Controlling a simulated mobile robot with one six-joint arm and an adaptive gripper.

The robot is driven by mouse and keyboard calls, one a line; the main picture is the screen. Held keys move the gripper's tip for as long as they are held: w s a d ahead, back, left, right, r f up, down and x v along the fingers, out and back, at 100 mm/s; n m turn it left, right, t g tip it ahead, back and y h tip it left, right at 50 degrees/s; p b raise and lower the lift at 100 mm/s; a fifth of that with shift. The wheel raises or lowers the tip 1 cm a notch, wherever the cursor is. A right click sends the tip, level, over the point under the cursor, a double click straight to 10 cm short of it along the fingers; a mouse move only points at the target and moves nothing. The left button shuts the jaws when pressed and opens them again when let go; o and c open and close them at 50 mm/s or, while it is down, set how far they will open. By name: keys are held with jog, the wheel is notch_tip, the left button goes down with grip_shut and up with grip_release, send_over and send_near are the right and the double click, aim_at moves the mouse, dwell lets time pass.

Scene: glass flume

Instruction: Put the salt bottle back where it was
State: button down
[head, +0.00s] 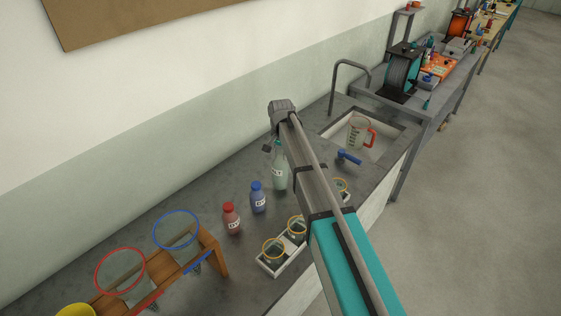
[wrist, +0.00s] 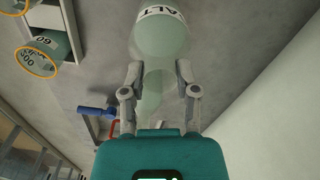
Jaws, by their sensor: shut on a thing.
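The salt bottle is pale green and see-through, with a white label. In the head view the salt bottle (head: 280,172) is upright beneath the end of my arm, right of the blue bottle. In the wrist view the salt bottle (wrist: 160,38) lies between my fingers, and part of its label reads "ALT". My gripper (wrist: 158,74) is shut on its narrower part, one finger on each side.
A red bottle (head: 231,218) and a blue bottle (head: 258,198) stand to its left. A white tray (head: 271,268) with orange-rimmed beakers is in front, partly behind my arm. A sink with a measuring jug (head: 357,132) and a blue-handled item (head: 347,157) are to the right.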

jog(key=shift+f+b, duration=0.7)
jog(key=shift+f, duration=0.5)
jog(key=shift+c, duration=1.8)
grip_release()
notch_tip(320, 180, up, 12)
jog(key=p, duration=1.2)
jog(key=shift+s+d, duration=0.1)
